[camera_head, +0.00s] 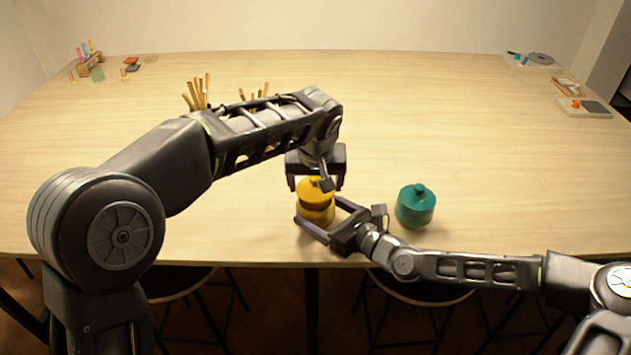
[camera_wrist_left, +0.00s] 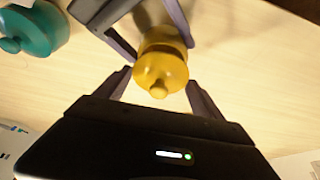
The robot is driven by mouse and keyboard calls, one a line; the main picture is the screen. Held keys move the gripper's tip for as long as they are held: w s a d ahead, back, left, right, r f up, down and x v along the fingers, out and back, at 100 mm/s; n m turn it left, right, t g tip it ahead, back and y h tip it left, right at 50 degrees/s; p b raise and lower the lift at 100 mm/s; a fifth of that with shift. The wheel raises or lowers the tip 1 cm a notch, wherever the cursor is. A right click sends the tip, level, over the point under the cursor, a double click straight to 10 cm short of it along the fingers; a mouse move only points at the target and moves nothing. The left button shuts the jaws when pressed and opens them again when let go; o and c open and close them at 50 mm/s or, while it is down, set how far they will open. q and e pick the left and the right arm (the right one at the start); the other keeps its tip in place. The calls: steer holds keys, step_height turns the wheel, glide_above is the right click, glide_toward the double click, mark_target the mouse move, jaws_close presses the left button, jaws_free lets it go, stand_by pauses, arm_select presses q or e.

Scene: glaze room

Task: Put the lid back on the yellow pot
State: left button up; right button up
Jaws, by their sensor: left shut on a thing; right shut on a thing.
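The yellow pot (camera_head: 316,217) stands upright near the front edge of the table. Its yellow lid (camera_head: 315,188), with a knob on top, is directly over the pot's mouth. A dark band shows between them, and I cannot tell whether they touch. My left gripper (camera_head: 317,186) comes from above and is shut on the lid. In the left wrist view the lid (camera_wrist_left: 160,72) is between the left fingers (camera_wrist_left: 160,84), with the pot (camera_wrist_left: 163,38) behind it. My right gripper (camera_head: 318,209) is shut on the pot's body from the right front.
A teal lidded pot (camera_head: 415,207) stands to the right, close to my right gripper; it also shows in the left wrist view (camera_wrist_left: 38,28). Wooden sticks (camera_head: 197,92) stand behind my left arm. Small items lie at the far corners. The middle right is clear.

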arm_select(q)
steer(key=shift+f, duration=0.1)
steer(key=shift+f, duration=0.8)
steer(key=shift+f, duration=0.6)
stand_by(0.6)
steer(key=o, duration=1.4)
steer(key=shift+c, duration=0.2)
steer(key=v, duration=1.2)
